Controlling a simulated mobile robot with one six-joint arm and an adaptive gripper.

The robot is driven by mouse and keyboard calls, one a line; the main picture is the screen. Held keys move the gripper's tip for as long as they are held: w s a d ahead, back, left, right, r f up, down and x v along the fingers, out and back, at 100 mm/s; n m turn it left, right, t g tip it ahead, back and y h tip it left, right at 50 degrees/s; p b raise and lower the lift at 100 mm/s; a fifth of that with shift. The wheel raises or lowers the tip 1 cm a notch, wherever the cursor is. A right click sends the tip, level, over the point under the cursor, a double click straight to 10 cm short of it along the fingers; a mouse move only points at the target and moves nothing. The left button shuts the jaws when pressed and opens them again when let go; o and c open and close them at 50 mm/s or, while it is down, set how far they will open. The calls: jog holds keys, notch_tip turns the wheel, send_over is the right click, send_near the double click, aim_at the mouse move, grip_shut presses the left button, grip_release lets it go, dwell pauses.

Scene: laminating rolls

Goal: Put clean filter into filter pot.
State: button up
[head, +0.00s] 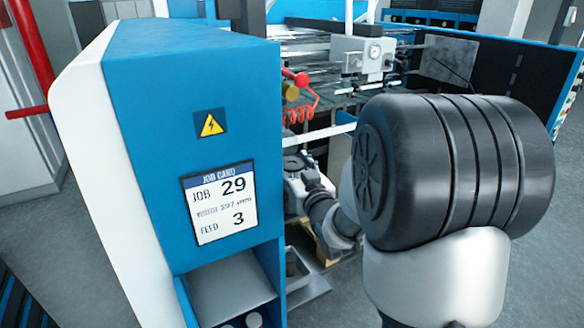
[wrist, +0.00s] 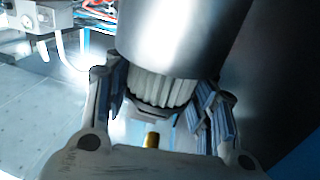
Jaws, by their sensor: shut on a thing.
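In the wrist view, a white pleated filter (wrist: 162,90) sits between the two fingers of my gripper (wrist: 160,100), which is shut on it. A shiny metal cylinder (wrist: 185,35), which looks like the filter pot, is right at the filter's upper end in the picture. The filter's upper part is hidden by the cylinder's edge; I cannot tell how far it is inside. A dark band shows at the filter's lower end, with a small brass piece (wrist: 152,139) below it. In the head view, the filter and fingers cannot be made out.
A blue and white cabinet (head: 160,120) with a job card (head: 219,203) stands on the left. Machine rollers and a grey gauge box (head: 362,55) with a red coiled hose (head: 303,108) are behind. A dark wall is close on the right in the wrist view. Grey floor shows at right.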

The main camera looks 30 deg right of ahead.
jog(key=shift+f+b, duration=0.4)
jog(key=shift+b, duration=0.15)
jog(key=o, duration=0.8)
jog(key=shift+r, duration=0.15)
